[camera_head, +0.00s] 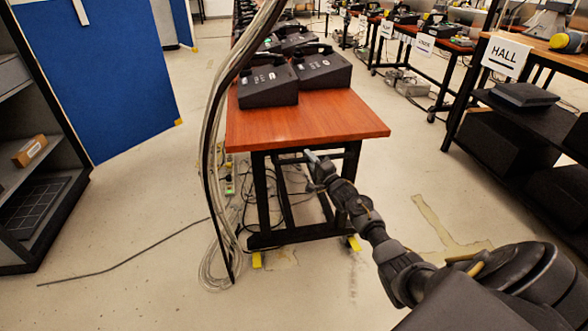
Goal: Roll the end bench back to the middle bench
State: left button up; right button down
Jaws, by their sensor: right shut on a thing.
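The end bench (300,124) stands straight ahead. It has a red-brown top and a black frame with a low crossbar (290,236) and yellow parts at its feet. Two black desk phones (267,82) (322,68) sit on its top. My right arm comes in from the lower right. Its gripper (312,157) is shut on the bench's frame just below the near edge of the top. The fingertips are small and partly hidden there. The middle bench is not clearly told apart behind the phones, so I cannot tell the gap. My left gripper is out of view.
A hanging cable bundle (212,130) runs down the bench's left side to coils on the floor. More cables lie under the bench. A blue panel (105,85) and grey shelf (40,150) stand left. A HALL-signed bench (506,56) stands right. Floor between is mostly clear.

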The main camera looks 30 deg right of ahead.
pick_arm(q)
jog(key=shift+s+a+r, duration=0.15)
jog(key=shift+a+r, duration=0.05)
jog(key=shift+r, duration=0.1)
pick_arm(e)
jog(key=shift+w+d+f, duration=0.1)
jog(key=shift+w+d, duration=0.1)
jog(key=shift+w, duration=0.15)
jog(key=c, duration=1.4)
grip_release()
jog(key=shift+d, duration=0.1)
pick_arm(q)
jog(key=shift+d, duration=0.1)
pick_arm(e)
jog(key=shift+o, duration=0.5)
jog(key=shift+s, duration=0.1)
